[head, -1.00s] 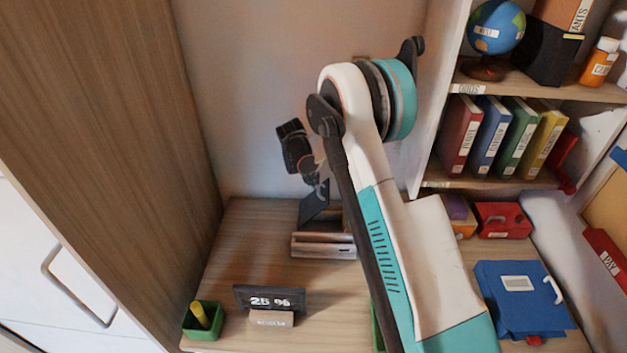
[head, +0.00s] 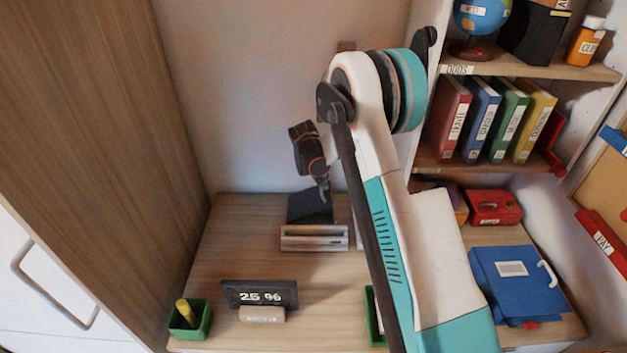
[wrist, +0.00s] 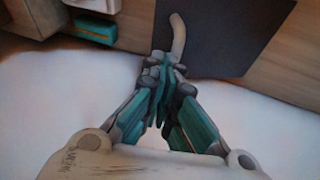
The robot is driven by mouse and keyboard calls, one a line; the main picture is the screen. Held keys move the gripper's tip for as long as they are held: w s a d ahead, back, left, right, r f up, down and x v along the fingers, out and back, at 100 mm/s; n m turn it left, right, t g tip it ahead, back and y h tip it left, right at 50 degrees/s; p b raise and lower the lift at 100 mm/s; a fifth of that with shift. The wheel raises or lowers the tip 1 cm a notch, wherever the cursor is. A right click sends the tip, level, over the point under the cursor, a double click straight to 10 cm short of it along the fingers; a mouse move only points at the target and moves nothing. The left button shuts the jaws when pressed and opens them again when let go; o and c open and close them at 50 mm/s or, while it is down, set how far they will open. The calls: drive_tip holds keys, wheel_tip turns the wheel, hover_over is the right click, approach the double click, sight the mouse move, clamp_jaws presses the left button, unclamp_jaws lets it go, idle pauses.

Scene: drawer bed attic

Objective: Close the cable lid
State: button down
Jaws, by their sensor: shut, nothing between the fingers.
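A dark flat panel (head: 308,209), which looks like the cable lid, is at the back of the wooden desk by the wall, behind a small wooden block-like stand. In the wrist view the dark panel (wrist: 222,32) lies just beyond my fingertips, with a pale curved strip, maybe a cable, against it. My gripper (head: 323,192) is shut and empty, pointing down over the panel's upper right part. In the wrist view my gripper (wrist: 163,75) has its fingers together near the panel's edge. I cannot tell whether they touch it, or whether the panel lies fully flat.
The wooden stand (head: 314,240) is in front of the panel. A dark "25 %" sign (head: 258,295) and a green cup (head: 190,320) stand at the front left. A blue folder (head: 516,284) lies right; a bookshelf (head: 525,172) rises behind it. The desk's left middle is clear.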

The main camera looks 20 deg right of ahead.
drive_tip(key=shift+s+d+f+b, duration=0.2)
drive_tip(key=shift+d+f+b, duration=0.15)
drive_tip(key=shift+d+f, duration=0.3)
drive_tip(key=f+y+b, duration=0.1)
drive_tip(key=d+f+t+y, duration=0.1)
drive_tip(key=s+d+f+y+b, duration=0.1)
drive_tip(key=f+y, duration=0.1)
drive_tip(key=shift+d+m+t+b, duration=0.25)
drive_tip(key=shift+m+t+b, duration=0.05)
drive_tip(key=shift+m, duration=0.1)
drive_tip(key=shift+s+d+f+b, duration=0.1)
drive_tip(key=shift+d+f+b, duration=0.1)
drive_tip(key=shift+f+b, duration=0.25)
drive_tip(key=shift+d+f+b, duration=0.15)
drive_tip(key=shift+f+b, duration=0.05)
drive_tip(key=shift+f, duration=0.4)
drive_tip(key=shift+r, duration=0.1)
